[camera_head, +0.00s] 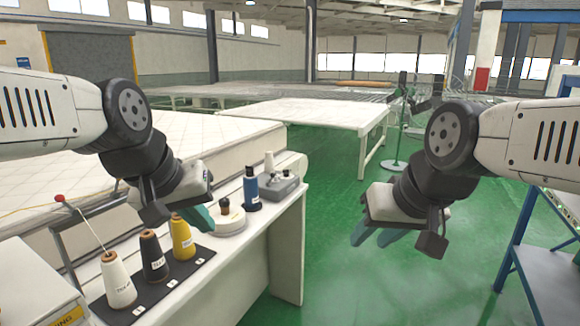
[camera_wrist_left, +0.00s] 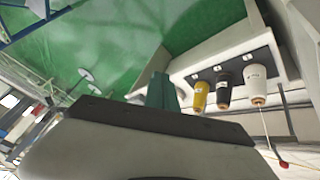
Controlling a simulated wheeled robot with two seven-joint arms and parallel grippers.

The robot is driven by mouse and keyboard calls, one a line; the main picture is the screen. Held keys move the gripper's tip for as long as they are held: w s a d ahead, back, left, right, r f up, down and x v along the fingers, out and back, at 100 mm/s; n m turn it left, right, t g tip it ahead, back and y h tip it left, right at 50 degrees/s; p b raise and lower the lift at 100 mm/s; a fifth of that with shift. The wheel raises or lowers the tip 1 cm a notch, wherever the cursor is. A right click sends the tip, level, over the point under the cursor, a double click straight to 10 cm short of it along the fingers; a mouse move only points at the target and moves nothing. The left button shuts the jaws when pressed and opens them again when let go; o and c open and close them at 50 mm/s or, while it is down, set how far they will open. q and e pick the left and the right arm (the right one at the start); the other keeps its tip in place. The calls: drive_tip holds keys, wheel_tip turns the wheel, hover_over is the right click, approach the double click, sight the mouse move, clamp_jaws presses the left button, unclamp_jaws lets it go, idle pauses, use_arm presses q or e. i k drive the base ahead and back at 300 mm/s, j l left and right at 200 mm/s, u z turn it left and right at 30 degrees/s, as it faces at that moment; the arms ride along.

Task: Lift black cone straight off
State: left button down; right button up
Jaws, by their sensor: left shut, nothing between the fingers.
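The black cone (camera_head: 154,258) stands upright on a dark strip (camera_head: 150,297) on the white bench, between a white cone (camera_head: 118,281) and a yellow cone (camera_head: 182,238). In the left wrist view the black cone (camera_wrist_left: 223,90) shows between the yellow cone (camera_wrist_left: 200,96) and the white cone (camera_wrist_left: 256,85). My left gripper (camera_head: 203,219) is shut and empty, above the bench to the right of the yellow cone; its teal fingers (camera_wrist_left: 161,92) show in the left wrist view, apart from the cones. My right gripper (camera_head: 378,236) hangs over the green floor, away from the bench; its fingers look apart.
A thread runs from the white cone to a red-tipped rod (camera_head: 60,198). A mattress (camera_head: 190,140) lies behind.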

sight(156, 269)
drive_tip(key=i+u, duration=0.2)
drive_tip(key=u, duration=0.25)
drive_tip(key=i+l+u, duration=0.2)
drive_tip(key=u, duration=0.3)
